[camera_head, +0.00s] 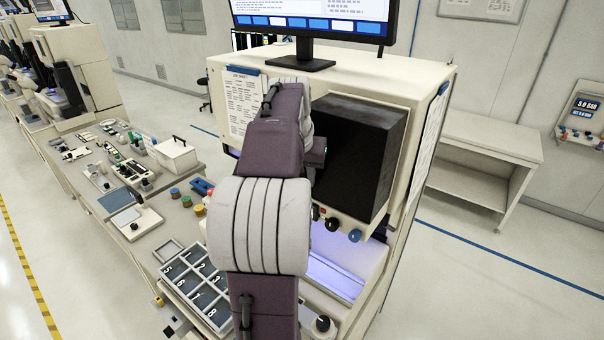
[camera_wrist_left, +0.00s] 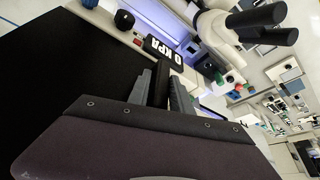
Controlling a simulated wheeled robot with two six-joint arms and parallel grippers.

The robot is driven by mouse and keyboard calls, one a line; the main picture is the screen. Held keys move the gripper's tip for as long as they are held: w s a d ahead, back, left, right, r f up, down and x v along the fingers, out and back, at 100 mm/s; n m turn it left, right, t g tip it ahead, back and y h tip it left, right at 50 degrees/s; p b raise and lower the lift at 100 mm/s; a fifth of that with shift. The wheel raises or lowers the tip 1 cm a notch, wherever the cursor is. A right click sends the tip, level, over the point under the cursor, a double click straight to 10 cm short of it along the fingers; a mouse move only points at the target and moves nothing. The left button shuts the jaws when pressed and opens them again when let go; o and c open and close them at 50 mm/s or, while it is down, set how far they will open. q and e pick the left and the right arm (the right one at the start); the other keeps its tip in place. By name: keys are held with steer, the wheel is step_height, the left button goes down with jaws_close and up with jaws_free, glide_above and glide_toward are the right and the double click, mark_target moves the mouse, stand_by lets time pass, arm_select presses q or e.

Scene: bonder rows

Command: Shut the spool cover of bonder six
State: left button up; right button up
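The bonder in front of me (camera_head: 420,75) is a cream cabinet with a monitor on top. A large black box-like part, which looks like its spool cover (camera_head: 350,150), stands out from the right of its front. I cannot tell how far open it is. In the left wrist view a broad black surface, seemingly the same part (camera_wrist_left: 60,75), fills the left side. My left arm crosses the middle of the head view and hides its gripper. In the left wrist view the left gripper's fingers (camera_wrist_left: 167,90) are beside the black surface, their gap unclear. My right gripper is not visible.
Knobs (camera_head: 333,224) and a lit purple recess (camera_head: 335,272) lie below the black part. A numbered tray (camera_head: 192,290) and a bench with small parts stand left.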

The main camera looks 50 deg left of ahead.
arm_select(q)
steer(key=v, duration=0.8)
steer(key=shift+s+r, duration=0.15)
steer(key=shift+r, duration=0.05)
steer(key=shift+d, duration=0.1)
